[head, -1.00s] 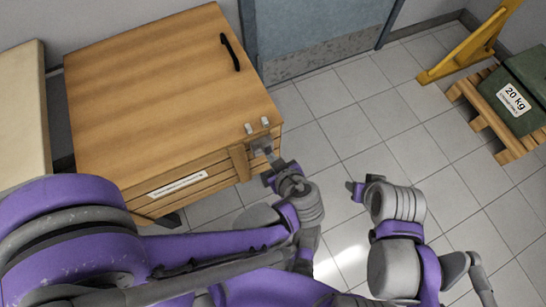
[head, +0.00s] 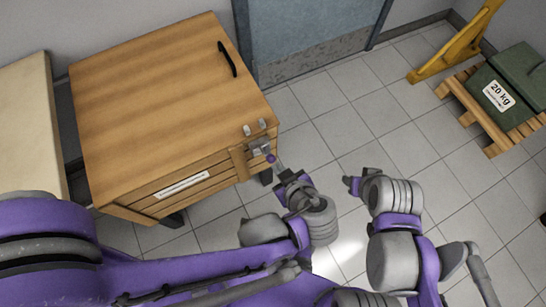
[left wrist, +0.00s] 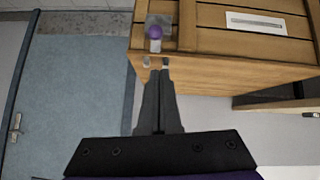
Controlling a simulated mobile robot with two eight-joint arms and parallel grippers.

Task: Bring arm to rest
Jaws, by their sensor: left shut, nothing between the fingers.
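My left gripper (head: 283,172) is just in front of the near right corner of the wooden crate (head: 165,100). In the left wrist view its two fingers (left wrist: 156,66) are together with nothing between them. A small metal latch with a purple knob (head: 270,158) sits on the crate's corner, a little beyond the fingertips; the knob also shows in the left wrist view (left wrist: 155,32). A gap shows between gripper and knob in the head view. My right gripper (head: 352,183) hangs over the floor at centre right; its jaw opening is too small to judge.
A black handle (head: 227,58) lies on the crate top. A blue door (head: 300,30) stands behind. A wooden pallet (head: 487,118) with green 20 kg weights (head: 499,95) and a yellow frame (head: 455,45) are at the right. The tiled floor (head: 340,110) between is clear.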

